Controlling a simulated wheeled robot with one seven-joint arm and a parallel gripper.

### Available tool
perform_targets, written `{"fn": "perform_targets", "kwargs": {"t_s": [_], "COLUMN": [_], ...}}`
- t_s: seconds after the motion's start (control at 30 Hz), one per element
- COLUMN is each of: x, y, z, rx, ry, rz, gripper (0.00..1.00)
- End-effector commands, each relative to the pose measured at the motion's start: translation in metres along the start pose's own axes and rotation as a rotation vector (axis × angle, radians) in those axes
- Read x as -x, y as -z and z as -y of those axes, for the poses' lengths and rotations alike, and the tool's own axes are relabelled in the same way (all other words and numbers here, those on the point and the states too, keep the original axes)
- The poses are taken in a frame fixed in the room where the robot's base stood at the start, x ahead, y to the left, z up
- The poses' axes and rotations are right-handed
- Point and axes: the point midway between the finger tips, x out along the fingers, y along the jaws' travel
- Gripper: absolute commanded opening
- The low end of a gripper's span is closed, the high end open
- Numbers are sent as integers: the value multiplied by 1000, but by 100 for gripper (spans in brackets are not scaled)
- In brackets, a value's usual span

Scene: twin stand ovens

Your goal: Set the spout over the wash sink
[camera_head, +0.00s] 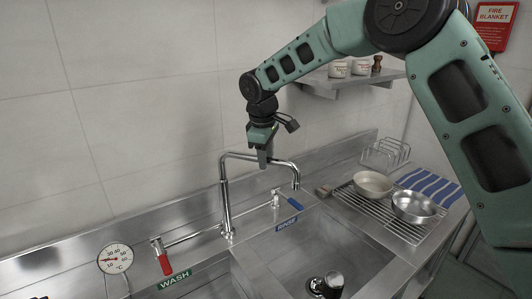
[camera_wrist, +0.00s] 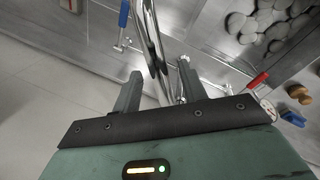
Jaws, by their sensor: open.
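The chrome spout (camera_head: 283,163) rises on a post between the two basins and reaches right, its tip hanging over the rinse sink (camera_head: 315,245). The wash sink (camera_head: 205,279) is at the lower left, partly cut off by the frame. My gripper (camera_head: 265,160) points down at the spout's horizontal tube. In the wrist view, its two fingers (camera_wrist: 162,78) stand apart with the spout tube (camera_wrist: 151,38) running between them. The gripper is open; I cannot tell whether either finger touches the tube.
A red lever (camera_head: 165,264) and a blue lever (camera_head: 295,203) flank the post. A dial thermometer (camera_head: 115,258) stands at left. Bowls (camera_head: 373,184) sit on a drainer rack at right. A wall shelf (camera_head: 350,82) is behind. Several pale round items (camera_wrist: 262,27) lie in a basin.

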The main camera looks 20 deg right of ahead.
Motion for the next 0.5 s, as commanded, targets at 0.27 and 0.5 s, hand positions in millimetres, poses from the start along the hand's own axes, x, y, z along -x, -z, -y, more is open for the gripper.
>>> {"fn": "perform_targets", "kwargs": {"t_s": [0.27, 0.5], "x": [0, 0], "y": [0, 0], "z": [0, 0], "rx": [-1, -1], "ry": [0, 0], "rz": [0, 0], "gripper": [23, 0]}}
